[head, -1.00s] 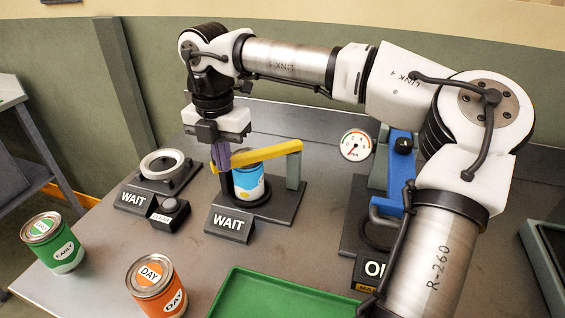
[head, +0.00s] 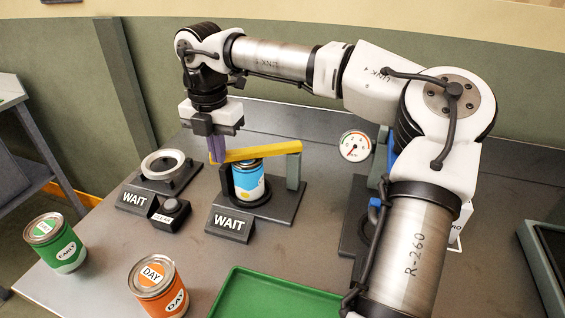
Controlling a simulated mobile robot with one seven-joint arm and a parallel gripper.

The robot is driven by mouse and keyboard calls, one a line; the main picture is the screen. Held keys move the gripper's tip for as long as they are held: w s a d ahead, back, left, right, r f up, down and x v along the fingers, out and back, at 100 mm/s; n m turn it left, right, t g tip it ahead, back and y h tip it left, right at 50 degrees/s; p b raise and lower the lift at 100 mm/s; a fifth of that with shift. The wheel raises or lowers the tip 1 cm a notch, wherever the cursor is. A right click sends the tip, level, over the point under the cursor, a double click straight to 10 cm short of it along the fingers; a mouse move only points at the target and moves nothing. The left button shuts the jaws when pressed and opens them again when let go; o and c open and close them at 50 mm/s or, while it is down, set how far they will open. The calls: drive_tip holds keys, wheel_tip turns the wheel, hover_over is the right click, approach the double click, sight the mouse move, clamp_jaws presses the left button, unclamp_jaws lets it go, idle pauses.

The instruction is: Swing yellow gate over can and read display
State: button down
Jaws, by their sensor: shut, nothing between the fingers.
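The yellow gate (head: 262,152) is a bar on a grey post, and it reaches leftward across the top of a blue and white can (head: 248,182). The can stands upright on a round black seat on a grey base. The display (head: 233,222) in front of it reads WAIT. My gripper (head: 217,155) points down with its purple fingers shut and empty. The fingers are at the left, free end of the gate, touching it or very close; I cannot tell which.
A second WAIT display (head: 134,199) stands left by a ring fixture (head: 163,166) and a button box (head: 171,210). Green (head: 55,243) and orange (head: 158,285) cans and a green tray (head: 270,295) are in front. A round gauge (head: 355,146) stands behind. My arm hides most of the right fixture.

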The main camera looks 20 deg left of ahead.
drive_tip(key=shift+w+a, duration=0.1)
idle(0.3)
drive_tip(key=shift+w+a+p, duration=0.4)
drive_tip(key=shift+w+a, duration=0.1)
drive_tip(key=shift+w, duration=0.15)
drive_tip(key=shift+w+a+p, duration=0.35)
drive_tip(key=shift+w+a, duration=0.1)
drive_tip(key=shift+w, duration=0.3)
idle(0.4)
drive_tip(key=shift+s+d, duration=0.25)
drive_tip(key=shift+s, duration=0.35)
drive_tip(key=shift+r+p, duration=2.3)
drive_tip(key=shift+r, duration=1.25)
